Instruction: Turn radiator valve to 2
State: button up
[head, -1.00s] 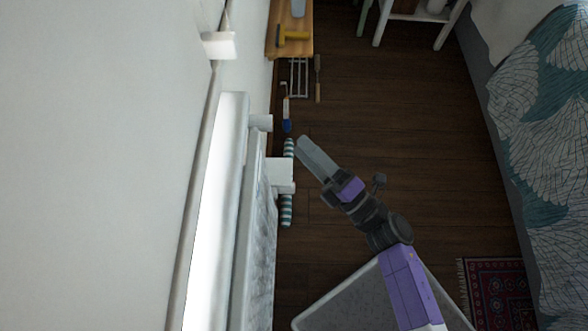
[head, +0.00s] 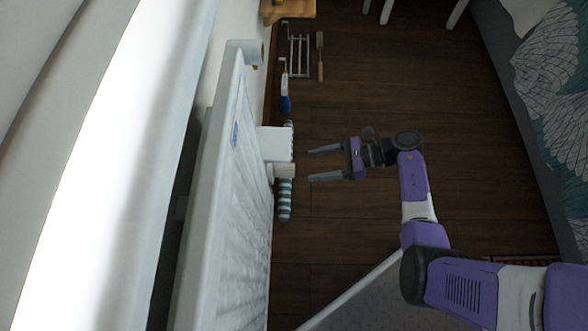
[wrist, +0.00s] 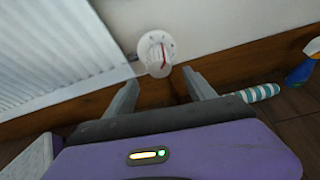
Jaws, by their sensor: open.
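The radiator valve (wrist: 157,50) is a round white knob with a red mark, low beside the radiator in the wrist view. Its numbers are too small to read.
A blue-and-orange bottle (wrist: 303,66) is at the wrist view's right. A rack (head: 299,55) and brush (head: 320,57) lie farther off. The wooden floor (head: 345,230) on the right is clear.

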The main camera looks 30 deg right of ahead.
aim_at(294, 169)
jog(key=b+x, duration=0.2)
jog(key=x, duration=0.5)
jog(key=shift+w+a+f, duration=0.1)
jog(key=shift+a, duration=0.2)
jog(key=shift+c, duration=0.2)
jog(key=c, duration=1.3)
jog(key=shift+c, duration=0.2)
